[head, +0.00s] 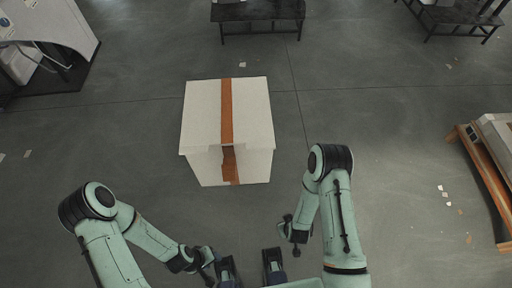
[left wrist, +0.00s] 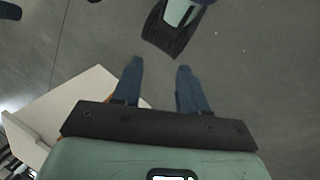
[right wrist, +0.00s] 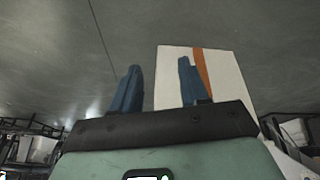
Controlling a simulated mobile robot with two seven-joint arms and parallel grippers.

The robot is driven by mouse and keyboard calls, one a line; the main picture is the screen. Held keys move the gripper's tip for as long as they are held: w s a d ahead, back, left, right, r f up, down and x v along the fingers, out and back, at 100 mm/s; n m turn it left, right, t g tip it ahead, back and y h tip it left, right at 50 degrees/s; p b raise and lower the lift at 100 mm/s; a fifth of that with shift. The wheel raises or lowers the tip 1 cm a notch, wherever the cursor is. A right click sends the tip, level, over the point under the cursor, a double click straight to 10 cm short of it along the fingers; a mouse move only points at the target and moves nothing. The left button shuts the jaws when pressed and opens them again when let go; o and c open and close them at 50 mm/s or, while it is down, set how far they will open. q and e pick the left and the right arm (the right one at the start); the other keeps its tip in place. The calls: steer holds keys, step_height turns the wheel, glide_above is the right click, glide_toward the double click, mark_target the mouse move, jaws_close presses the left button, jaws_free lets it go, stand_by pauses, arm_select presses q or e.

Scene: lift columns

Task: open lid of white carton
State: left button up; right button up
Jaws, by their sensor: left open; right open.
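The white carton (head: 201,113) stands on the floor ahead of me in the head view, its top lying flat and closed. An orange-brown stripe (head: 226,108) runs along the middle of the top and down the front face. My left gripper (left wrist: 158,66) is open and empty, with the carton (left wrist: 78,98) at the lower left of the left wrist view, partly hidden by the gripper body. My right gripper (right wrist: 160,67) is open and empty; the carton (right wrist: 226,72) shows beyond its right finger. Both grippers are low in the head view, nearer me than the carton and apart from it.
A dark table (head: 258,12) stands behind the carton, and another dark table (head: 455,17) is at the upper right. A wooden-edged platform (head: 484,174) is at the right edge. A white machine (head: 50,22) stands at the upper left.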

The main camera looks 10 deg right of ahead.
steer(key=w+f+n+t+h+b, duration=0.1)
steer(key=w+f+n+t+b, duration=0.15)
steer(key=w, duration=0.35)
steer(key=w+f+n+t+h+b, duration=0.1)
steer(key=w+f+n+t+b, duration=0.15)
steer(key=w+n+t, duration=0.2)
steer(key=n+t+b, duration=0.5)
steer(key=n+t, duration=0.2)
steer(key=n, duration=0.1)
glide_toward(261, 149)
arm_select(q)
steer(key=w+a+f+t+b, duration=0.1)
steer(key=w+a+f, duration=0.1)
steer(key=f, duration=0.6)
steer(key=w+a+f+n+t+y+b, duration=0.1)
steer(key=w+f, duration=0.3)
steer(key=f, duration=0.4)
steer(key=shift+w+a+f+b, duration=0.3)
steer(key=shift+a+f+b, duration=0.1)
steer(key=shift+a+b, duration=0.4)
arm_select(e)
steer(key=w+d, duration=0.1)
steer(key=w, duration=0.8)
steer(key=shift+w+d+f, duration=0.15)
steer(key=shift+f, duration=0.05)
jaws_close()
